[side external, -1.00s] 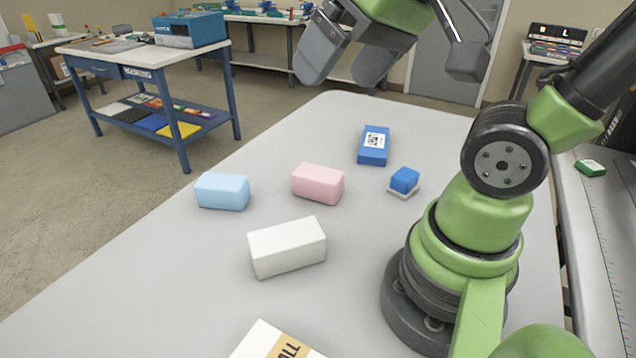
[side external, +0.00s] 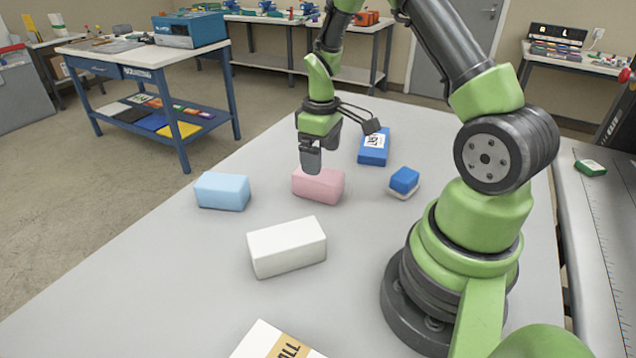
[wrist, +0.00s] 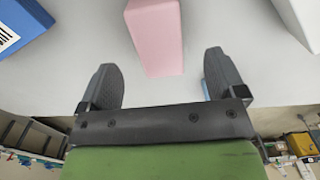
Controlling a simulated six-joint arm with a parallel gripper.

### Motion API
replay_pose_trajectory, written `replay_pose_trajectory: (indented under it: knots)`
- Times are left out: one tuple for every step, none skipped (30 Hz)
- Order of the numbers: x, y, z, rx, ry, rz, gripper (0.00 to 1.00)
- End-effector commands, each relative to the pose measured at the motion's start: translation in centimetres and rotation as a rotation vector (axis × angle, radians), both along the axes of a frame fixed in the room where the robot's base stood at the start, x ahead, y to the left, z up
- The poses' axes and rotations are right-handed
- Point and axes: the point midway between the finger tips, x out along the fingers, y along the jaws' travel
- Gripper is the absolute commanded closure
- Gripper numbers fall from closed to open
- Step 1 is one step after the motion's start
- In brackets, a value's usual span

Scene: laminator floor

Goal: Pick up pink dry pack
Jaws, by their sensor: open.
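The pink dry pack (side external: 322,188) is a pale pink block lying on the grey table. It also shows in the wrist view (wrist: 156,38), at the top centre, in line with the gap between my fingers. My gripper (side external: 311,168) points down over the far side of the pink pack in the side view. In the wrist view my gripper (wrist: 163,78) is open, its two dark fingers apart with nothing between the tips. In the side view the fingertips overlap the pack's upper edge, so I cannot tell if they touch it.
A light blue block (side external: 222,191) lies left of the pink pack, and a white block (side external: 287,248) lies nearer the camera. A blue labelled box (side external: 374,150) and a small blue-and-white block (side external: 404,181) lie to the right. A white printed box (side external: 268,343) is at the front.

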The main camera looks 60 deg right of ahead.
Motion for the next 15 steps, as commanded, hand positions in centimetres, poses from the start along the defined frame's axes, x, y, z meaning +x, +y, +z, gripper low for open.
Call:
replay_pose_trajectory:
  knots:
    - [-0.1,0.1,-0.9,0.003,0.004,-0.001,0.11]
    - [-0.1,0.1,-1.4,0.003,0.005,-0.001,0.11]
    - [-0.1,0.1,-1.9,0.003,0.004,-0.001,0.11]
    - [0.0,0.1,-2.3,0.003,0.004,-0.002,0.11]
    - [0.0,0.0,-2.6,0.002,0.003,-0.001,0.11]
    - [0.0,0.0,-2.9,0.002,0.002,-0.002,0.11]
    - [0.0,0.0,-3.1,0.001,0.001,-0.002,0.11]
    - [0.0,0.0,-3.3,0.001,0.001,-0.002,0.11]
    - [0.0,0.0,-3.5,0.001,0.001,-0.002,0.11]
    - [0.1,0.0,-3.8,0.002,0.001,-0.002,0.11]
    - [0.1,0.0,-4.2,0.003,0.003,-0.003,0.11]
    - [0.1,0.0,-4.8,0.002,0.002,-0.002,0.11]
    - [0.2,-0.1,-5.3,0.003,0.003,-0.003,0.11]
    - [0.3,-0.1,-5.7,0.003,0.003,-0.003,0.11]
    - [0.3,-0.2,-6.4,0.003,0.003,-0.003,0.11]
